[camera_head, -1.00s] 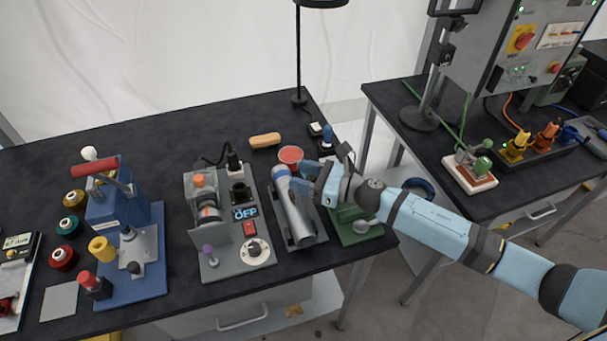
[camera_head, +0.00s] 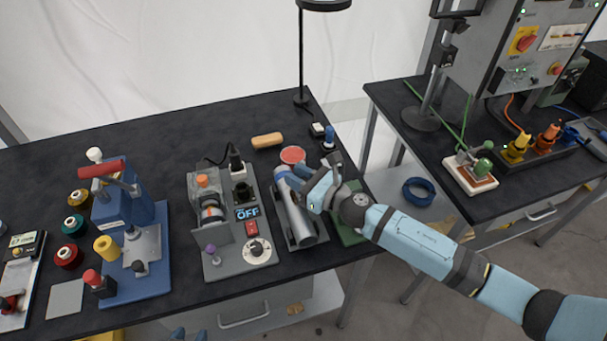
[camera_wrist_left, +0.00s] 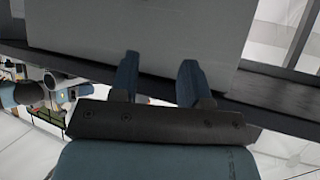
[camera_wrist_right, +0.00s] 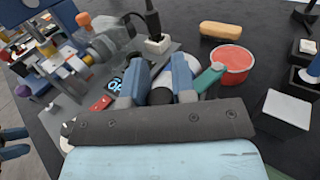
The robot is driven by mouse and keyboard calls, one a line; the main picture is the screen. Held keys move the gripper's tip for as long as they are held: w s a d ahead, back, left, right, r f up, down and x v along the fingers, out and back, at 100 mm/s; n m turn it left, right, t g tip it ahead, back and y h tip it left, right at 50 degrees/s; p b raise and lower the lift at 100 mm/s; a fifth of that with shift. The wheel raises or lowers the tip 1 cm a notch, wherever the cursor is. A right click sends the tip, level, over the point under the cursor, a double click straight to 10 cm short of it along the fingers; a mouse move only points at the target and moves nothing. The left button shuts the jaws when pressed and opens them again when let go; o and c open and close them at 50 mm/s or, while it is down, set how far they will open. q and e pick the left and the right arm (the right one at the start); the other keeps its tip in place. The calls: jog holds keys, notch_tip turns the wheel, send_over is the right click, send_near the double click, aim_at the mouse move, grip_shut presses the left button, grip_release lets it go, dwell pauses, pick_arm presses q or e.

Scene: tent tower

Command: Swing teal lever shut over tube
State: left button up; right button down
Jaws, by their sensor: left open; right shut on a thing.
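The grey tube (camera_head: 298,218) lies in its dark holder near the table's right end, with a blue band at its far end. My right gripper (camera_head: 305,188) is over the tube's right side. In the right wrist view its fingers (camera_wrist_right: 160,88) are partly closed, with a rounded grey-blue part between them. A teal piece (camera_wrist_right: 211,76), which looks like the lever, shows beside the right finger and runs behind it. The exact contact is hidden. My left gripper (camera_wrist_left: 158,78) is open and empty, before a grey panel; its tips show at the head view's bottom edge (camera_head: 188,335).
A green base (camera_head: 350,236) is close on the right. A blue press (camera_head: 125,215) stands further left.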

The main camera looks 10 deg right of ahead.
jog(key=c, duration=0.9)
grip_release()
jog(key=shift+c, duration=0.2)
jog(key=b+v, duration=0.3)
jog(key=v, duration=1)
jog(key=shift+f, duration=0.1)
jog(key=shift+s+d, duration=0.25)
jog(key=shift+s, duration=0.05)
